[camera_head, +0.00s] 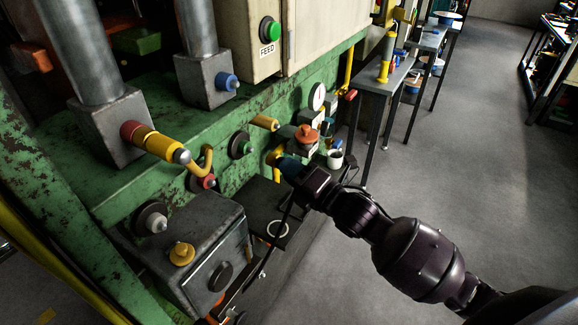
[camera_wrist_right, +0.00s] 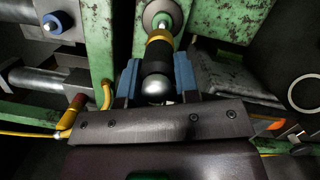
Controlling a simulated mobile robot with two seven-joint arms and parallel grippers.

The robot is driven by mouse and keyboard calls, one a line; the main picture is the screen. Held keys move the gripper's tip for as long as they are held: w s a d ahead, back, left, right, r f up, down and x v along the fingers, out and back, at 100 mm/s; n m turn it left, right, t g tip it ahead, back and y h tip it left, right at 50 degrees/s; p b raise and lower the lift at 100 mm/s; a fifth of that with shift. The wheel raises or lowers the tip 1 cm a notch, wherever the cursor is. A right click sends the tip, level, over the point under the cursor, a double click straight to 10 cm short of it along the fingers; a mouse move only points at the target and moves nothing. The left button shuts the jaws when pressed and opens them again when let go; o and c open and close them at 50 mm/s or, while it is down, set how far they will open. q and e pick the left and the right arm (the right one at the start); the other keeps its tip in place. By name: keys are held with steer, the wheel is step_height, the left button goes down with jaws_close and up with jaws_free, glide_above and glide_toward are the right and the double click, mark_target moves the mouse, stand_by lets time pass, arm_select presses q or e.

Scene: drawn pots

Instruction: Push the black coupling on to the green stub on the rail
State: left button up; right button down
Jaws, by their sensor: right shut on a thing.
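The green stub (camera_head: 246,147) sticks out of a dark round flange on the green rail, left of my right gripper (camera_head: 289,167) in the head view. In the right wrist view the stub (camera_wrist_right: 164,20) is straight ahead of the fingers. My right gripper (camera_wrist_right: 157,80) is shut on the black coupling (camera_wrist_right: 157,58), between its two blue fingers. The coupling has a yellow band at its far end and a silver ball end towards me. Its far end lines up closely with the stub in the wrist view; I cannot tell whether they touch. My left gripper is not in view.
A yellow coupling (camera_head: 158,144) with a red end sits on a grey block at left. Other stubs are blue (camera_head: 229,83), white (camera_head: 157,223) and red (camera_head: 208,182). A grey box (camera_head: 205,245) stands below the rail. A white mug (camera_head: 335,158) is near my gripper.

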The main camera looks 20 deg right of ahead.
mark_target(273, 163)
steer(key=shift+s+d+n+p, duration=0.1)
steer(key=shift+d+n+p, duration=0.2)
steer(key=shift+d+p, duration=0.1)
steer(key=shift+f+y, duration=0.1)
steer(key=shift+y, duration=0.2)
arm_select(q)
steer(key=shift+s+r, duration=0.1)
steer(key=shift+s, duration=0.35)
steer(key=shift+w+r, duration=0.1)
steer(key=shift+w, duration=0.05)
arm_select(e)
steer(key=shift+a, duration=0.1)
steer(key=shift+b+x, duration=0.4)
steer(key=shift+x, duration=0.55)
steer(key=shift+w+a+f+b, duration=0.15)
steer(key=shift+w+a+b, duration=0.35)
steer(key=shift+w+a, duration=0.6)
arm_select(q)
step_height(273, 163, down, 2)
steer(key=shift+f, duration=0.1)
arm_select(e)
steer(key=shift+w+a, duration=0.1)
steer(key=shift+w, duration=0.2)
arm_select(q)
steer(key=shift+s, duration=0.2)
